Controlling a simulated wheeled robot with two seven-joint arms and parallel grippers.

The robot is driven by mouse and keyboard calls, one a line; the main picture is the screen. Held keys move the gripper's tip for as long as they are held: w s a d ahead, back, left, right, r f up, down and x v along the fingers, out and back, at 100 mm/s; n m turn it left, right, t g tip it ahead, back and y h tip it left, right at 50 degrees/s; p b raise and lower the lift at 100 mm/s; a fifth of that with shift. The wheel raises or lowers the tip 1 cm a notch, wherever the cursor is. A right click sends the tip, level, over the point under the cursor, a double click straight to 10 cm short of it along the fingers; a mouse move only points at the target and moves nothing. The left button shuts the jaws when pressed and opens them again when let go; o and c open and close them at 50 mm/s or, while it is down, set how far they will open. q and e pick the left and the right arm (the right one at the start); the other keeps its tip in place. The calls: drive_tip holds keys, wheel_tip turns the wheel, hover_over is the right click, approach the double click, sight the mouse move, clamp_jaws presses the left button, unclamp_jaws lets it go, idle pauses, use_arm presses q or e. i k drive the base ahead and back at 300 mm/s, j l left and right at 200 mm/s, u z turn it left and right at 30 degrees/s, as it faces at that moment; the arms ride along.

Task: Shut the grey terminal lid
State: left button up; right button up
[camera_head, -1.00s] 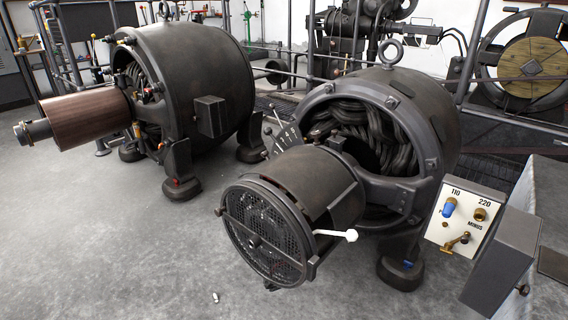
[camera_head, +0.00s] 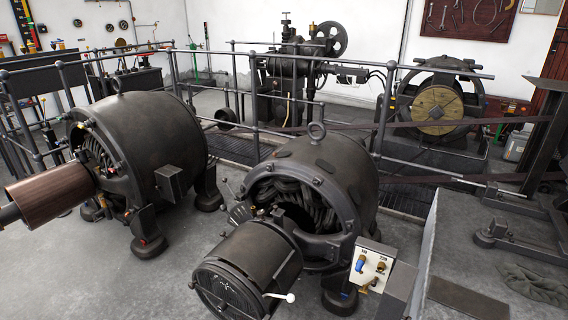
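The terminal box is on the right side of the nearer dynamo (camera_head: 330,170). Its white terminal panel (camera_head: 384,250) shows a blue terminal, a brass terminal and a brass part below them. The grey terminal lid (camera_head: 400,290) stands open at the right of the panel, swung away so the panel is bare. The lid's lower end is close to the bottom edge of the picture. Neither of my grippers is in view.
The nearer dynamo has a round mesh end cover (camera_head: 228,290) with a white-handled lever (camera_head: 284,296). A second dynamo (camera_head: 150,145) stands at left. Metal railings (camera_head: 340,125) run behind both. A grey ledge (camera_head: 490,225) lies right of the lid.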

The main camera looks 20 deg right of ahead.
sight(395, 296)
drive_tip(key=k+l+z, duration=0.15)
drive_tip(key=l+z, duration=0.25)
drive_tip(key=k+l+z, duration=0.15)
drive_tip(key=z, duration=0.2)
drive_tip(key=l+z, duration=0.4)
drive_tip(key=k+l, duration=0.05)
